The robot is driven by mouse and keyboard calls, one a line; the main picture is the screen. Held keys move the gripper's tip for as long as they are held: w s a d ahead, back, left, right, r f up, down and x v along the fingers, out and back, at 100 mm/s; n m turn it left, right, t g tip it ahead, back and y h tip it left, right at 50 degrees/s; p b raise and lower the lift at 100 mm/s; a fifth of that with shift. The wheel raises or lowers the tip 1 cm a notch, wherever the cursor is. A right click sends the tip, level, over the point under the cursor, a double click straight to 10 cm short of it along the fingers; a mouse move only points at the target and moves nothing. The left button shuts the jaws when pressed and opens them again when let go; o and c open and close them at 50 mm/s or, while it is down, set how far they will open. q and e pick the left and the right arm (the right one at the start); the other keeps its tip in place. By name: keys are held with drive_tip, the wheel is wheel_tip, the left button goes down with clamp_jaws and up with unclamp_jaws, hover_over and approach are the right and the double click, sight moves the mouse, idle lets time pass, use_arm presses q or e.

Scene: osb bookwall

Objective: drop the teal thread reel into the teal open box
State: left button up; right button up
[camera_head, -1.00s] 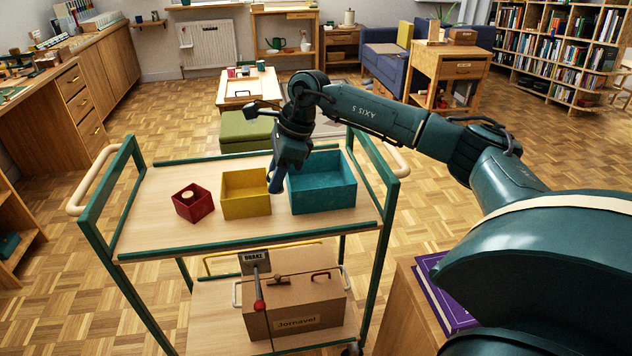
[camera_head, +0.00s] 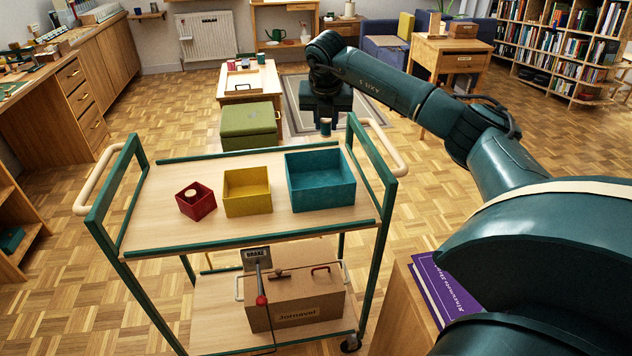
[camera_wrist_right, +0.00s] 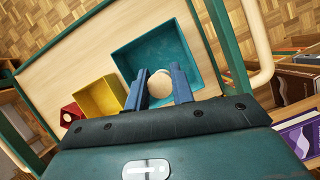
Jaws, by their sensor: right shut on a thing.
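The teal open box (camera_head: 322,197) stands at the right end of the cart's top shelf. My right gripper (camera_head: 325,122) is raised near the box's far side in the head view. Its blue fingers are shut on a small reel (camera_wrist_right: 159,84), pointing down. In the right wrist view the reel shows a round cream end, and the teal box (camera_wrist_right: 200,55) appears beyond it, its floor partly behind the reel and fingers. In the head view the reel's side (camera_head: 325,128) looks teal. My left gripper is not in view.
A yellow open box (camera_head: 247,205) and a red open box (camera_head: 203,208) stand to the left of the teal box; a round pale-topped thing sits in the red one. The cart's green end frame and cream handle (camera_head: 383,147) rise at the right.

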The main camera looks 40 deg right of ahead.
sight(326, 136)
drive_tip(key=shift+f+b, duration=0.45)
drive_tip(key=shift+f, duration=0.1)
wheel_tip(326, 136, down, 4)
drive_tip(key=b, duration=0.3)
drive_tip(key=shift+f+b, duration=0.45)
drive_tip(key=shift+b, duration=0.1)
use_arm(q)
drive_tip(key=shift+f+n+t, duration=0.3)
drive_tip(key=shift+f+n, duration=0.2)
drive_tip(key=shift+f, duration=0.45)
use_arm(e)
drive_tip(key=o, duration=1)
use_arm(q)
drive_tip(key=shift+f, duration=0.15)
use_arm(e)
drive_tip(key=shift+o, duration=0.2)
drive_tip(key=shift+r, duration=0.1)
drive_tip(key=shift+r, duration=0.25)
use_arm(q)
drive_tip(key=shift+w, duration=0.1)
use_arm(e)
drive_tip(key=v, duration=1.2)
drive_tip(key=shift+r, duration=0.3)
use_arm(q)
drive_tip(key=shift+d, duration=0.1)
use_arm(e)
drive_tip(key=shift+s, duration=0.1)
